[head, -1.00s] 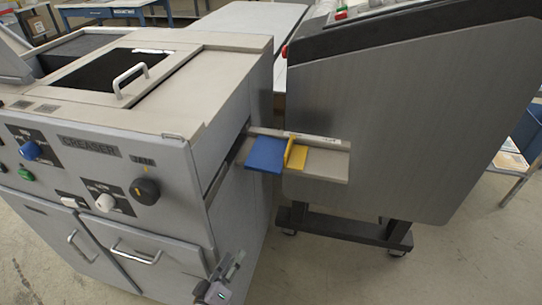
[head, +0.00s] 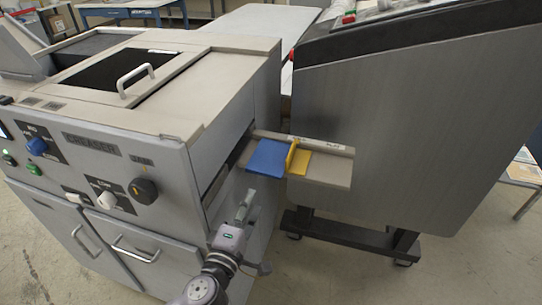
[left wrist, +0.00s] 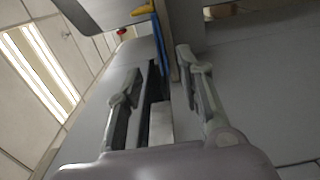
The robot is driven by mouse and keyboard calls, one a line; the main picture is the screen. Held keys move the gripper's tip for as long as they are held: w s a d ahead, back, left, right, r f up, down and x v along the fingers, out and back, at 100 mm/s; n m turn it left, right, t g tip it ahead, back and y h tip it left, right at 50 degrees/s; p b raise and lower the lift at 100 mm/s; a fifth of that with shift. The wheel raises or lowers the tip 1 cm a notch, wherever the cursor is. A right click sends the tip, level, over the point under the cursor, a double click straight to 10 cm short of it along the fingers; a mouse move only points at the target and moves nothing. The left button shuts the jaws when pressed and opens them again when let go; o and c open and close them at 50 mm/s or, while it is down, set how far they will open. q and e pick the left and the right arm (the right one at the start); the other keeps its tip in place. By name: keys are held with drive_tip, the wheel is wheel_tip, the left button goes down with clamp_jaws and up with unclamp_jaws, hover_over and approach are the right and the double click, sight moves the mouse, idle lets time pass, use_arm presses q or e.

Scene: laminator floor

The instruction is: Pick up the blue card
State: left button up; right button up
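The blue card (head: 267,157) lies on the beige shelf (head: 332,172) between the two machines, against an upright yellow tab (head: 292,152). My left gripper (head: 245,200) is below and slightly left of the card, pointing up towards it, apart from it. In the left wrist view the gripper (left wrist: 160,62) is open, with its two fingers spread and nothing held. The blue card shows there as a narrow blue strip (left wrist: 161,45) beyond the fingertips, with the yellow tab (left wrist: 143,10) by it. My right gripper is in neither view.
The grey creaser machine (head: 100,150) with knobs and door handles stands close on the left of the arm. A large grey machine (head: 400,130) on a dark wheeled stand is on the right. Floor (head: 420,280) is open at the front right.

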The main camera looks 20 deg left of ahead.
use_arm(q)
approach(271, 159)
drive_tip(key=w, duration=0.1)
drive_tip(key=w+a, duration=0.1)
drive_tip(key=shift+w+f+p, duration=0.25)
drive_tip(key=shift+w+p, duration=0.05)
drive_tip(key=shift+p, duration=0.05)
clamp_jaws()
idle(0.4)
